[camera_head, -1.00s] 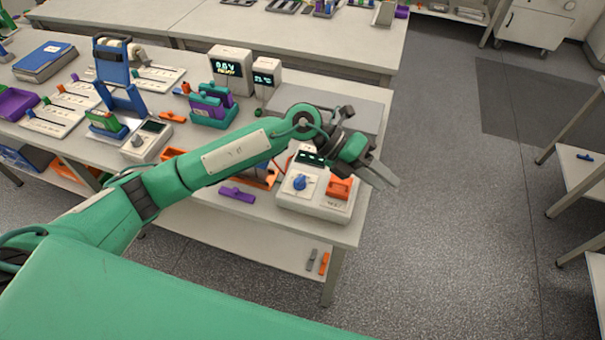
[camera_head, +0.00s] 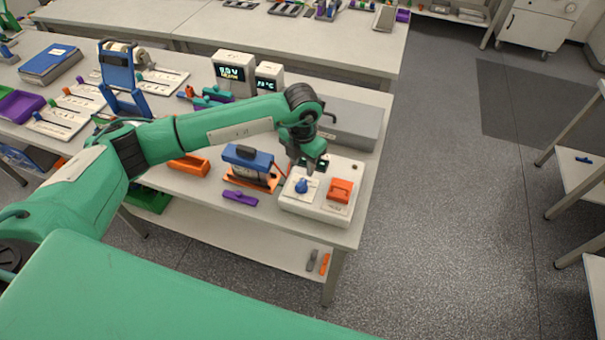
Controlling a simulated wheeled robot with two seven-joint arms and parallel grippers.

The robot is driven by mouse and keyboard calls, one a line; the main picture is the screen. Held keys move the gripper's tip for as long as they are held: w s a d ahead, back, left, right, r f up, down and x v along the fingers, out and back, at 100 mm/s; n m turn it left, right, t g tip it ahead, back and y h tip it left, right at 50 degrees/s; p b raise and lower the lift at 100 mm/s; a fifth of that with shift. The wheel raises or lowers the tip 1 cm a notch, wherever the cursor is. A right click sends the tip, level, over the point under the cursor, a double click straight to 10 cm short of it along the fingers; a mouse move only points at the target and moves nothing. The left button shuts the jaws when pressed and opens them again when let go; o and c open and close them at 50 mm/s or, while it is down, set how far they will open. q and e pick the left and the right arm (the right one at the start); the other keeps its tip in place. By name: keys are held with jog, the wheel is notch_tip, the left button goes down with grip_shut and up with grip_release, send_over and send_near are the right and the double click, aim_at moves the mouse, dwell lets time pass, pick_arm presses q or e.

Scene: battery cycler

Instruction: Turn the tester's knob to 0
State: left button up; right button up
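The tester (camera_head: 318,212) is a white box at the right front corner of the bench. It has a blue knob (camera_head: 301,186) on its left part, an orange block (camera_head: 340,190) on its right and a dark display, partly hidden by my gripper. The knob's pointer and scale are too small to read. My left gripper (camera_head: 303,174) points down just above and behind the knob. I cannot tell whether it touches the knob or how far its fingers are apart. My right gripper is not in view.
A blue-topped battery unit (camera_head: 248,165) on an orange base stands left of the tester, with a purple piece (camera_head: 240,198) in front. An orange tray (camera_head: 188,165) lies further left. A grey box (camera_head: 350,124) and two white display units (camera_head: 234,75) stand behind my arm.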

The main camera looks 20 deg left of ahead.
aim_at(302, 181)
pick_arm(q)
notch_tip(302, 181, down, 6)
jog(key=shift+d+r+p, duration=0.1)
jog(key=shift+p, duration=0.9)
jog(key=shift+f, duration=0.7)
grip_shut()
